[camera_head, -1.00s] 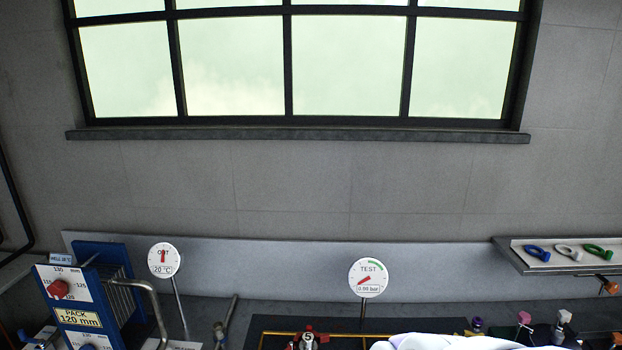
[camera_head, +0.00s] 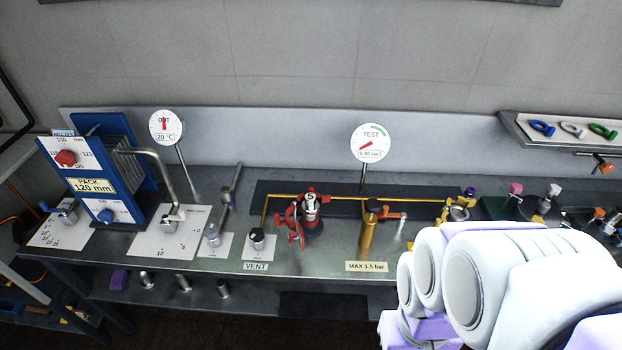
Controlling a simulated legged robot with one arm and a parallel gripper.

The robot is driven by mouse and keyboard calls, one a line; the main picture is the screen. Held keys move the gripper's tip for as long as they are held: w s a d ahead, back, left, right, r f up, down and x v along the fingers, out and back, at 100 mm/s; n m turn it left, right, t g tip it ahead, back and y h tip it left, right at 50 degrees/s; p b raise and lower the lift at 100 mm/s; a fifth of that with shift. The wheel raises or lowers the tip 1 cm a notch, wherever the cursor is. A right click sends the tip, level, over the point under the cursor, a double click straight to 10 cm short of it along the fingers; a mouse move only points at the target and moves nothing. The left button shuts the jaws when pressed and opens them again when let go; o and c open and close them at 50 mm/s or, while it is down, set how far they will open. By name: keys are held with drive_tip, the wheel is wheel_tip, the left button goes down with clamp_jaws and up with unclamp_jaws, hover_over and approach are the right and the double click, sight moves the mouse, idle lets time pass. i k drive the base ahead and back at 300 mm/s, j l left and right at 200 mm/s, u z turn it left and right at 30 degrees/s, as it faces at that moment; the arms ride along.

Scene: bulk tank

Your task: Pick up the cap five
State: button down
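Several small coloured cap-like pieces stand at the right of the bench: a purple one (camera_head: 470,192), a pink one (camera_head: 516,188), a white one (camera_head: 555,188) and an orange one (camera_head: 599,213). A purple block (camera_head: 118,279) lies on the lower shelf at the left. My white and purple arm fills the lower right and hides part of the bench. My gripper's fingers do not show.
A blue plate pack (camera_head: 92,185) with a bent pipe stands at the left. A red fitting (camera_head: 309,217) and a brass post (camera_head: 367,228) rise mid-bench. Two gauges (camera_head: 370,143) stand behind. A wall shelf (camera_head: 570,147) holds blue, white and green rings.

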sight(310, 205)
drive_tip(key=j+z, duration=0.4)
drive_tip(key=k+j+z, duration=0.1)
drive_tip(key=z, duration=0.25)
drive_tip(key=k+j+z, duration=0.15)
drive_tip(key=z, duration=0.25)
drive_tip(key=j, duration=0.15)
